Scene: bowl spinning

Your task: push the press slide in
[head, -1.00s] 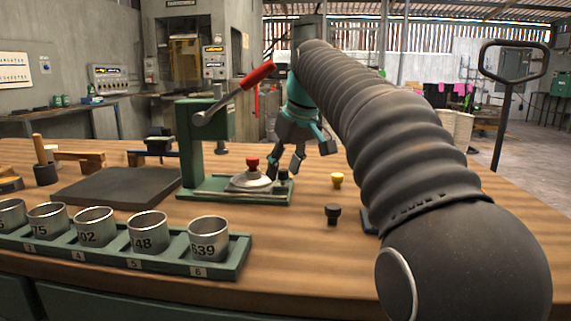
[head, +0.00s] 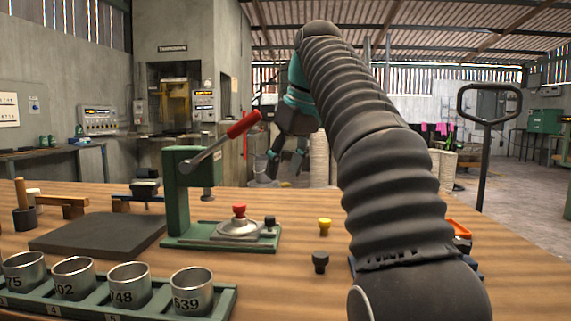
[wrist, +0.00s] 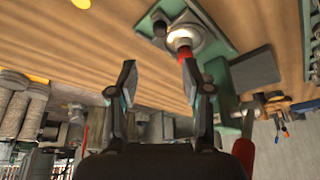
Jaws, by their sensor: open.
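The green press (head: 178,190) stands on the wooden bench, with a red-gripped lever (head: 243,125) slanting up to the right. Its slide (head: 228,239) lies out to the right of the column and carries a silver domed piece with a red knob (head: 239,210). A small black knob (head: 270,222) is at the slide's right end. In the wrist view the red knob (wrist: 180,40) shows beyond the right finger. My gripper (head: 285,163) is open and empty, above and to the right of the slide, apart from it. It also shows in the wrist view (wrist: 157,72).
A yellow knob (head: 325,226) and a black knob (head: 320,261) stand on the bench right of the press. A green rack (head: 215,300) of numbered metal cups lies in front. A dark flat plate (head: 98,236) lies left. Bare wood lies between press and rack.

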